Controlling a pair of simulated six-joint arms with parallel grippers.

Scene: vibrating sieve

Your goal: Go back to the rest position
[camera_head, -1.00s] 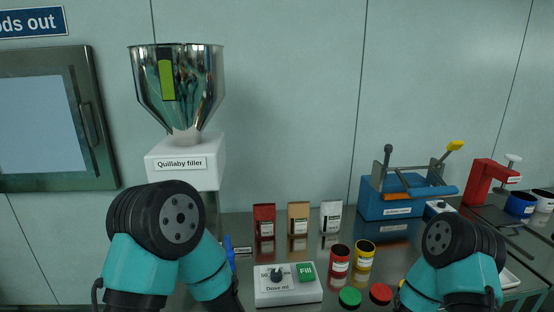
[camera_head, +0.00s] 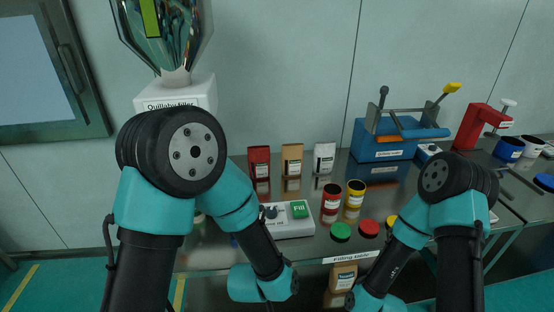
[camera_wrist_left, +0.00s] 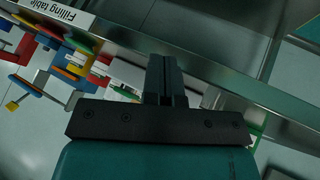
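My left arm comes in from the left in the head view, bent down with its wrist (camera_head: 262,284) in front of the filling table's front edge. Its gripper is hidden or out of frame there. In the left wrist view my left gripper (camera_wrist_left: 166,75) shows its two fingers close together, with nothing seen between them. My right arm is bent down at the right, its wrist (camera_head: 372,300) at the bottom of the head view. The right gripper is out of frame.
The filling table (camera_head: 205,257) bears a dose box (camera_head: 289,228), red (camera_head: 259,155), tan (camera_head: 292,153) and white pouches (camera_head: 325,152), red (camera_head: 331,192) and yellow cups (camera_head: 355,187), and lids. A blue machine (camera_head: 372,141) and red press (camera_head: 474,124) stand back right. A filler hopper (camera_head: 185,40) stands back left.

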